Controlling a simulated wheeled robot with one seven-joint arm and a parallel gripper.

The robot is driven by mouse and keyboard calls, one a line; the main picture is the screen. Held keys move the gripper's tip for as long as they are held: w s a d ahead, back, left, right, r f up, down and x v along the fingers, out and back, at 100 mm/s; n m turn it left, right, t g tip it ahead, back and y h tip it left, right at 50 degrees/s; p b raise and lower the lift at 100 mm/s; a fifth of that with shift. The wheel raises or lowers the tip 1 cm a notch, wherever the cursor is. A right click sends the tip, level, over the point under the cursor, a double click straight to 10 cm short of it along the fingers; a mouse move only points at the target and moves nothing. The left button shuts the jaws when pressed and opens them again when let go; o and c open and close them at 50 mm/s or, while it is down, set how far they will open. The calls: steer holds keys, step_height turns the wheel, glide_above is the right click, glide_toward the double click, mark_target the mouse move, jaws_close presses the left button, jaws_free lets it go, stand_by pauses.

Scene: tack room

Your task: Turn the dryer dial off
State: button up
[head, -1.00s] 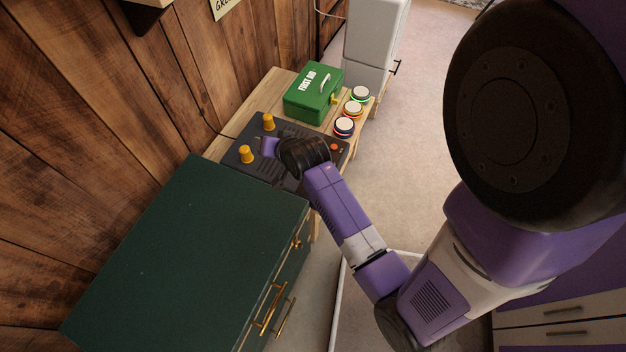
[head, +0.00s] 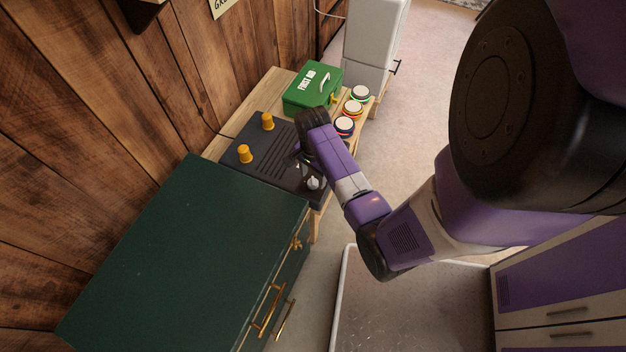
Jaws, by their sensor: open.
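The dryer (head: 245,177) is a flat dark unit with slots in its top and two orange pegs on its far-left side. A small silver-grey dial (head: 313,183) shows near its front right corner. Its pointer setting is too small to read. My gripper (head: 303,158) is open over the right part of the dryer, just behind and above the dial, and largely hidden by my own wrist. I cannot tell whether the fingers touch anything.
A green first aid box (head: 313,88) stands behind the dryer on the wooden bench (head: 262,92). Several white-topped round tins (head: 352,108) line the bench's right edge. A dark green cabinet (head: 185,255) stands in front. A white fridge (head: 375,40) is behind.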

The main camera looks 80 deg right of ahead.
mark_target(313, 183)
steer(key=shift+f, duration=1.25)
jaws_close()
steer(key=shift+r+n, duration=0.1)
steer(key=shift+n, duration=0.2)
steer(key=shift+w+r+n+p, duration=0.1)
steer(key=shift+n+p, duration=0.8)
steer(key=shift+p, duration=0.05)
steer(key=n+p, duration=0.2)
steer(key=n, duration=0.1)
steer(key=shift+n, duration=0.3)
steer(key=n+p, duration=0.1)
steer(key=n, duration=0.2)
steer(key=n+p, duration=0.1)
steer(key=n, duration=0.1)
steer(key=shift+f+n+p, duration=0.2)
steer(key=shift+n+p, duration=0.15)
steer(key=shift+n, duration=0.35)
